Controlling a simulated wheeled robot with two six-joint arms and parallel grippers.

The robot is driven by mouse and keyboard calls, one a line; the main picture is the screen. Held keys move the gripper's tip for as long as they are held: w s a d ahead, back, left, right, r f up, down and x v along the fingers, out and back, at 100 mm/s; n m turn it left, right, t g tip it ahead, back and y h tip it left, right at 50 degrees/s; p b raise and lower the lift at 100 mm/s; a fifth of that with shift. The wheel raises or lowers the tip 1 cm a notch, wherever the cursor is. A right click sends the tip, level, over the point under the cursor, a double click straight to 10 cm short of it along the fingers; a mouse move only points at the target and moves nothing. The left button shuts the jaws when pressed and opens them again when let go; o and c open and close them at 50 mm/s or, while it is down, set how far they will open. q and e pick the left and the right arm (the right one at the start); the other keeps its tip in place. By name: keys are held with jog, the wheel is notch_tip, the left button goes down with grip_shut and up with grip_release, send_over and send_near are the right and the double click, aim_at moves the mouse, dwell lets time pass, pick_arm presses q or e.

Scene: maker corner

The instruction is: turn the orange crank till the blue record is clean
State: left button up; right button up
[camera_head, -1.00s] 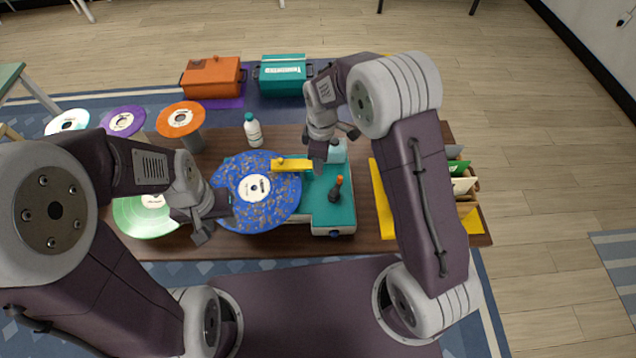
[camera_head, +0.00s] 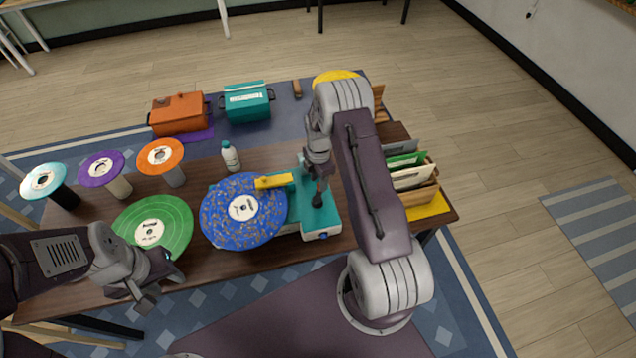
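The blue record (camera_head: 228,221), with a white label and brown specks over much of it, lies flat on the teal machine (camera_head: 324,217). A yellow arm (camera_head: 274,182) reaches over its edge. My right gripper (camera_head: 318,178) is at the crank's black part (camera_head: 318,198) on the machine's right side. The crank's orange tip is hidden behind the gripper, and I cannot tell whether the fingers are closed on it. My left gripper (camera_head: 160,289) is open and empty by the table's front edge, just below the green record (camera_head: 178,217), clear of the blue record.
Teal (camera_head: 38,177), purple (camera_head: 97,166) and orange (camera_head: 157,154) discs stand on posts at the left. A white bottle (camera_head: 231,157) stands behind the blue record. Orange (camera_head: 178,113) and teal (camera_head: 247,105) boxes are at the back. A record crate (camera_head: 421,196) stands at the right.

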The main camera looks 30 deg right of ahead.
aim_at(318, 194)
jog(key=shift+d+f, duration=0.2)
jog(key=shift+f, duration=1.05)
jog(key=shift+w+d+f, duration=0.15)
jog(key=shift+d+f, duration=0.05)
jog(key=shift+f, duration=0.2)
jog(key=shift+a+r, duration=0.1)
jog(key=shift+a, duration=0.1)
jog(key=shift+c, duration=0.9)
grip_shut()
pick_arm(q)
jog(key=shift+w+d+r, duration=0.1)
jog(key=shift+d+r, duration=0.15)
jog(key=shift+r, duration=0.1)
